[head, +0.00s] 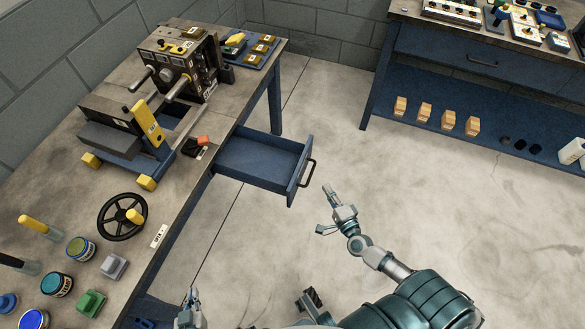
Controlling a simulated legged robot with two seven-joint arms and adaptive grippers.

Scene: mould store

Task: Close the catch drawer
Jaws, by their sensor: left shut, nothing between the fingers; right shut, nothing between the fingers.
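The catch drawer is a blue, empty-looking drawer (258,162) pulled out from under the front edge of the workbench on the left. Its front panel carries a dark bar handle (307,173) facing right. My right gripper (328,190) is shut and empty, just right of the handle and apart from it in the picture. My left gripper (190,297) is low in the view near the bench's front edge, shut and empty, well away from the drawer.
The workbench (182,192) holds a machine (180,65) with handles, a black handwheel (122,216) and several jars. A second blue bench (480,60) with a lower shelf of wooden blocks stands at the back right. The concrete floor between is clear.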

